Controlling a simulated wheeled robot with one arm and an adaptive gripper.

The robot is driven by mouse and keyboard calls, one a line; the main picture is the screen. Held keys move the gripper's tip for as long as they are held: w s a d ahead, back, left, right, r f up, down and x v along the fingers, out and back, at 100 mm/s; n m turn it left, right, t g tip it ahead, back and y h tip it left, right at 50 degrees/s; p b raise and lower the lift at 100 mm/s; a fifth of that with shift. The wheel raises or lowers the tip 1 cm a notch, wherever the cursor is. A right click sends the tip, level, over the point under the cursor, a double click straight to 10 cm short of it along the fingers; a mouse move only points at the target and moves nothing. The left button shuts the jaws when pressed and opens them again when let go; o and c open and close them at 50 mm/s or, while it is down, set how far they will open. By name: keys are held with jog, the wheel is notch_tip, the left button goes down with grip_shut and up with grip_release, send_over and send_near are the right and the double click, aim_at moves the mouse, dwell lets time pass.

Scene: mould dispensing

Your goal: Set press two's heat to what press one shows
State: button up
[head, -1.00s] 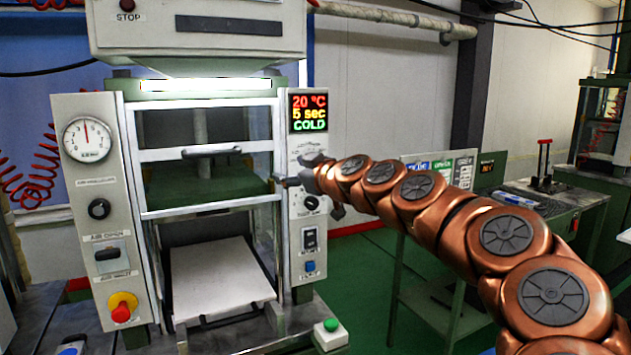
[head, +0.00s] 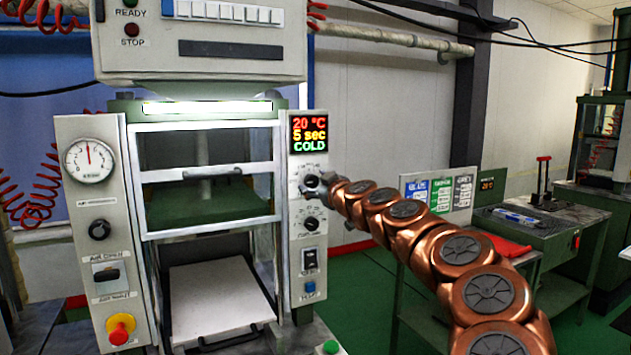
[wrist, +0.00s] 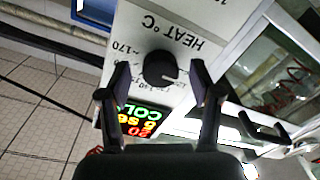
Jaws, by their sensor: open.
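The press in front of me has a panel display (head: 309,134) reading 20 °C, 5 sec, COLD; it also shows upside down in the wrist view (wrist: 138,120). Below it is the black heat knob (head: 311,181), lettered HEAT °C in the wrist view (wrist: 163,69). Its dial marks are partly hidden by my fingers. My gripper (wrist: 160,72) is open, with one finger on each side of the knob and gaps visible between. In the head view my gripper (head: 323,186) is at the panel beside the knob. I cannot tell this press's number.
A second knob (head: 311,223), a black switch (head: 309,261) and a blue button (head: 309,288) sit lower on the panel. A red emergency stop (head: 120,331) is on the left panel. A bench (head: 575,218) and another press (head: 600,130) stand at right. A small dark display (head: 487,184) is behind.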

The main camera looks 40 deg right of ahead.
jog(key=shift+w+d, duration=0.1)
jog(key=shift+w, duration=0.25)
jog(key=c, duration=1.1)
